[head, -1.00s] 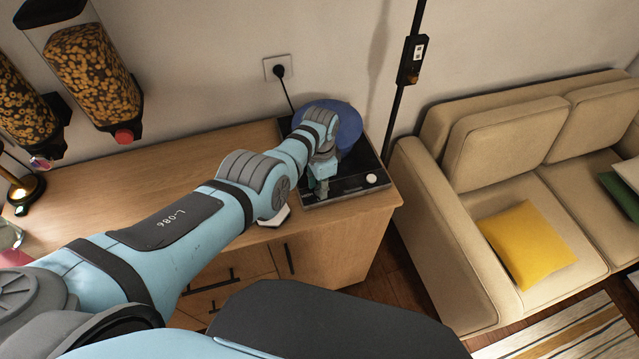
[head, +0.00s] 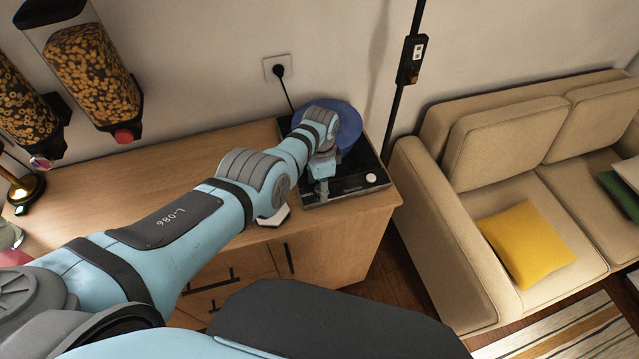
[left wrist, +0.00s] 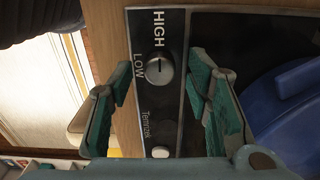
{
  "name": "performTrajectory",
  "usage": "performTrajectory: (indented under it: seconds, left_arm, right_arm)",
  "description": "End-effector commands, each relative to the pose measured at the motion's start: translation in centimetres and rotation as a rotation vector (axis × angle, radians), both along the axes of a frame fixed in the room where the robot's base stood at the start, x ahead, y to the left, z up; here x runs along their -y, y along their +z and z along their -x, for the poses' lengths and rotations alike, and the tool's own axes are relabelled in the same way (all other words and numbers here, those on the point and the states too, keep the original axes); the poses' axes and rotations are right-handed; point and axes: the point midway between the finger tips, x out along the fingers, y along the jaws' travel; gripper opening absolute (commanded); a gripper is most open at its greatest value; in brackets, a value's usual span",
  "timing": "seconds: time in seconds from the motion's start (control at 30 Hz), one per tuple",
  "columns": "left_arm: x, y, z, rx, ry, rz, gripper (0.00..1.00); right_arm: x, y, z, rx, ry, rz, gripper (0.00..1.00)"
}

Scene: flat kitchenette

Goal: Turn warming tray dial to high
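The warming tray (head: 345,190) is a black, flat appliance on the right end of the wooden counter. In the left wrist view the dial (left wrist: 160,68) sits on a black strip between the words HIGH and LOW. A line on its face seems to point toward LOW. My right gripper is out of view.
A blue round dish (head: 346,122) sits on the tray behind my left gripper. A small white item (head: 275,217) lies beside the tray on the left. A black pole stands behind the tray, and a beige sofa (head: 520,170) is to the right.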

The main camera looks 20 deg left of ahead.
Motion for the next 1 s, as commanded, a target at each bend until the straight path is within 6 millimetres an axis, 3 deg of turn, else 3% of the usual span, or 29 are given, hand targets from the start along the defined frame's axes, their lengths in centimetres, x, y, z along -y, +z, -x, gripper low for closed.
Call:
performTrajectory:
  seconds: [0.27, 0.47, 0.8, 1.0]
  left_arm:
    - [0.0, 0.0, 0.0, -0.001, 0.001, 0.000, 0.46]
    - [0.0, 1.7, -0.1, 0.003, 0.000, 0.001, 0.46]
    - [0.0, 10.5, 0.0, 0.002, 0.000, 0.000, 0.46]
    - [0.0, 12.0, 0.1, -0.001, 0.000, 0.000, 0.46]
  right_arm:
    - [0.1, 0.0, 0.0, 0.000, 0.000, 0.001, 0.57]
    - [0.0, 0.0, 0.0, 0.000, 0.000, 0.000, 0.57]
    - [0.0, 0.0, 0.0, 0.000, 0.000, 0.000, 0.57]
    - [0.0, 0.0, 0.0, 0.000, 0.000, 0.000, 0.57]
